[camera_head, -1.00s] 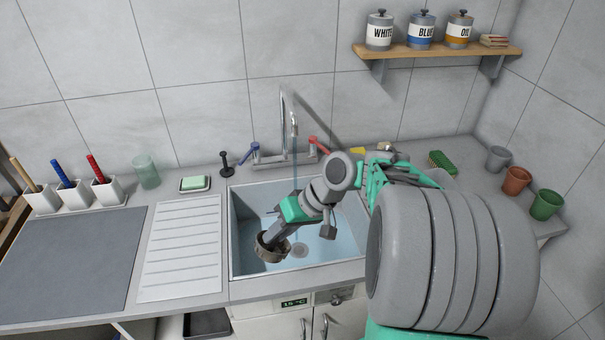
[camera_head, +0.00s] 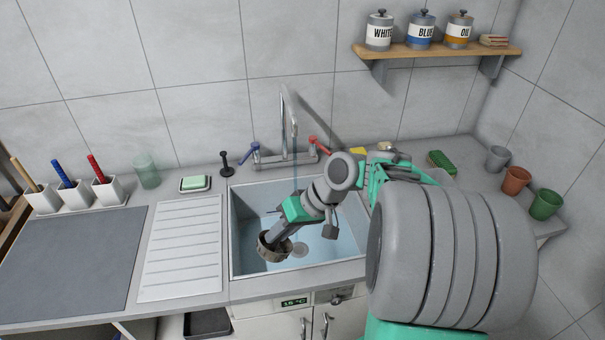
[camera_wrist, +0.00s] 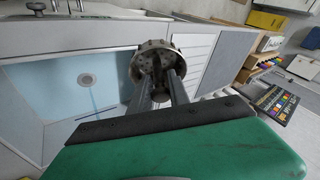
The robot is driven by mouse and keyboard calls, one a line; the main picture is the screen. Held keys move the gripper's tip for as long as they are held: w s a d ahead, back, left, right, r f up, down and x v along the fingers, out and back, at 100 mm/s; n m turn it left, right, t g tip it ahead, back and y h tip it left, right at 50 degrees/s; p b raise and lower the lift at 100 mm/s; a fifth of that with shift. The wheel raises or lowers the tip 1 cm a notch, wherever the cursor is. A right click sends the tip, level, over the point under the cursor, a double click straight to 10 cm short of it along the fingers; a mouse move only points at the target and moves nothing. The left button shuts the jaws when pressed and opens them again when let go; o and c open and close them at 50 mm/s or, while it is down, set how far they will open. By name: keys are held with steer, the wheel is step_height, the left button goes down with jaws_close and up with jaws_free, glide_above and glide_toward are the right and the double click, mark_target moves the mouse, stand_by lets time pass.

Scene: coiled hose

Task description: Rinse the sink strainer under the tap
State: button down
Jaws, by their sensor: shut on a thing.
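My gripper (camera_head: 283,234) is shut on the sink strainer (camera_head: 273,248), a round brownish-grey metal cup. It hangs inside the sink (camera_head: 236,255), toward the front left of the basin. In the wrist view the strainer (camera_wrist: 152,60) is between the fingertips (camera_wrist: 158,88), with its perforated face showing. The chrome tap (camera_head: 287,103) stands behind the sink, with a blue lever (camera_head: 249,148) on the left and a red lever (camera_head: 320,146) on the right. A thin stream of water (camera_head: 295,165) falls from the spout, behind my gripper and apart from the strainer.
A ribbed drainboard (camera_head: 183,250) and a grey mat (camera_head: 70,262) lie left of the sink. Cups, including a green one (camera_head: 545,204), stand at the right. The drain (camera_head: 300,250) is bare.

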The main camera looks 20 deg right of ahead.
steer(key=shift+w+a, duration=0.1)
steer(key=shift+a, duration=0.4)
steer(key=shift+d, duration=0.1)
steer(key=shift+d, duration=0.5)
steer(key=shift+a, duration=0.15)
steer(key=shift+a, duration=0.45)
steer(key=shift+p, duration=0.3)
